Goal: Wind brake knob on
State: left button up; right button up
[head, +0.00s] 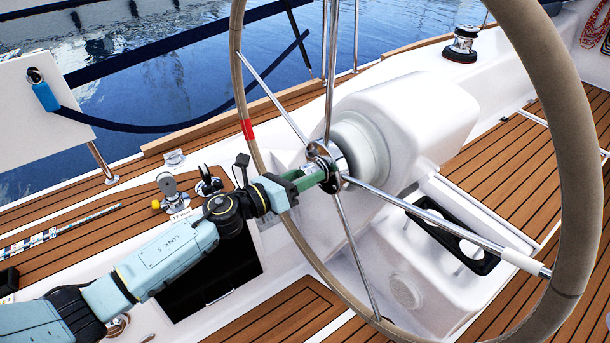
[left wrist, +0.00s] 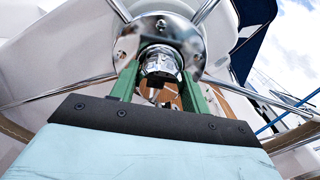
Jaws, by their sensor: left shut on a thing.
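The brake knob (left wrist: 161,62) is a small chrome cylinder at the centre of the steering wheel's hub. My left gripper (head: 318,176) reaches in from the left to the hub, and its green fingers are shut on the knob. In the left wrist view the two fingers (left wrist: 160,80) stand on either side of the knob, just in front of the round chrome hub plate (left wrist: 190,38). In the head view the knob is mostly hidden by the fingers and hub. My right gripper is in neither view.
The large steering wheel rim (head: 566,120) curves around my left arm, with chrome spokes (head: 440,222) running out from the hub. A white pedestal (head: 425,105) stands behind the wheel. Winch and deck fittings (head: 170,190) lie close to my left forearm.

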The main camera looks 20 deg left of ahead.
pick_arm(q)
jog(key=o, duration=1)
jog(key=shift+s, duration=0.1)
jog(key=v, duration=1.3)
jog(key=shift+a, duration=0.15)
